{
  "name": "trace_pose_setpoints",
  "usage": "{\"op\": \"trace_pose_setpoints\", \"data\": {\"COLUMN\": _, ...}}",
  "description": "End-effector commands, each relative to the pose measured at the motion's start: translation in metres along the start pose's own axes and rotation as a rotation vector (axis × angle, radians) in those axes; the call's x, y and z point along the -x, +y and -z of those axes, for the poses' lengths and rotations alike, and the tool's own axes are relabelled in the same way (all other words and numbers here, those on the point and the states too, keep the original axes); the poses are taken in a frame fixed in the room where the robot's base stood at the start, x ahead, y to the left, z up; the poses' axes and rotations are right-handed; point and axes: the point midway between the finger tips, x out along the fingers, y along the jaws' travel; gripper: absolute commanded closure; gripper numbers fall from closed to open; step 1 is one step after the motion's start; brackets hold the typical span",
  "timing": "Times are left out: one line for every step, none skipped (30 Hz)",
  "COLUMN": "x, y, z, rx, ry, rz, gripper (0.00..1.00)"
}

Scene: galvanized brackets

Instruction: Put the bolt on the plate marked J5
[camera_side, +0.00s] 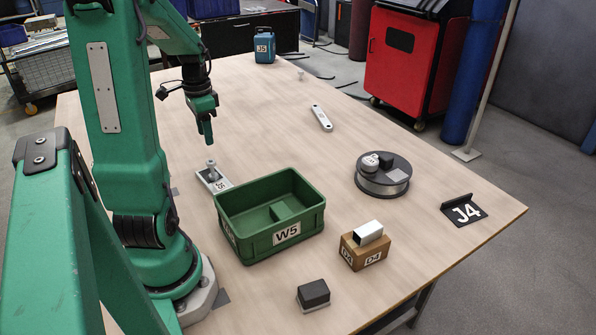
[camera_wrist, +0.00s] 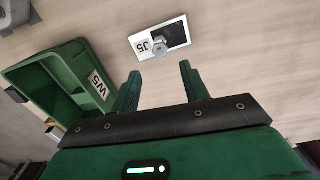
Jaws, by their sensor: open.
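A grey metal bolt (camera_side: 211,168) stands head up on a small plate (camera_side: 204,179) with a white part marked J5, left of the green bin. In the wrist view the bolt (camera_wrist: 160,46) is near the edge between the plate's dark area and its white J5 part (camera_wrist: 142,42). My gripper (camera_side: 208,138) is open and empty, above the bolt in the side view and apart from it. In the wrist view the gripper's fingers (camera_wrist: 158,71) point toward the plate, with the bolt beyond the gap between them.
A green bin marked W5 (camera_side: 231,236) stands close to the plate. A cardboard box (camera_side: 349,256), a black block (camera_side: 313,293), a round spool (camera_side: 382,187) and a J4 sign (camera_side: 464,211) lie to the right. A blue can (camera_side: 264,49) stands far back.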

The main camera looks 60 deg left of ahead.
Motion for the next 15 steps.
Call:
{"op": "trace_pose_setpoints", "data": {"x": 0.000, "y": 0.000, "z": 0.000, "rx": 0.000, "ry": 0.000, "rz": 0.000, "gripper": 0.55}}
{"op": "trace_pose_setpoints", "data": {"x": 0.000, "y": 0.000, "z": 0.000, "rx": 0.000, "ry": 0.000, "rz": 0.000, "gripper": 0.55}}
{"op": "trace_pose_setpoints", "data": {"x": 0.000, "y": 0.000, "z": 0.000, "rx": 0.000, "ry": 0.000, "rz": 0.000, "gripper": 0.55}}
{"op": "trace_pose_setpoints", "data": {"x": 0.000, "y": 0.000, "z": 0.000, "rx": 0.000, "ry": 0.000, "rz": 0.000, "gripper": 0.55}}
{"op": "trace_pose_setpoints", "data": {"x": 0.000, "y": 0.000, "z": 0.000, "rx": 0.000, "ry": 0.000, "rz": 0.000, "gripper": 0.55}}
{"op": "trace_pose_setpoints", "data": {"x": 0.000, "y": 0.001, "z": 0.001, "rx": -0.001, "ry": 0.001, "rz": 0.001, "gripper": 0.55}}
{"op": "trace_pose_setpoints", "data": {"x": 0.001, "y": 0.002, "z": 0.002, "rx": -0.001, "ry": 0.002, "rz": 0.003, "gripper": 0.55}}
{"op": "trace_pose_setpoints", "data": {"x": 0.002, "y": 0.003, "z": 0.003, "rx": -0.001, "ry": 0.003, "rz": 0.005, "gripper": 0.55}}
{"op": "trace_pose_setpoints", "data": {"x": 0.004, "y": 0.006, "z": 0.005, "rx": -0.002, "ry": 0.005, "rz": 0.008, "gripper": 0.55}}
{"op": "trace_pose_setpoints", "data": {"x": 0.005, "y": 0.008, "z": 0.007, "rx": -0.003, "ry": 0.008, "rz": 0.011, "gripper": 0.55}}
{"op": "trace_pose_setpoints", "data": {"x": 0.007, "y": 0.011, "z": 0.009, "rx": -0.005, "ry": 0.011, "rz": 0.015, "gripper": 0.55}}
{"op": "trace_pose_setpoints", "data": {"x": 0.010, "y": 0.017, "z": 0.013, "rx": -0.005, "ry": 0.016, "rz": 0.022, "gripper": 0.55}}
{"op": "trace_pose_setpoints", "data": {"x": 0.013, "y": 0.021, "z": 0.016, "rx": -0.007, "ry": 0.021, "rz": 0.028, "gripper": 0.55}}
{"op": "trace_pose_setpoints", "data": {"x": 0.016, "y": 0.026, "z": 0.020, "rx": -0.007, "ry": 0.027, "rz": 0.035, "gripper": 0.55}}
{"op": "trace_pose_setpoints", "data": {"x": 0.020, "y": 0.035, "z": 0.025, "rx": -0.008, "ry": 0.036, "rz": 0.044, "gripper": 0.55}}
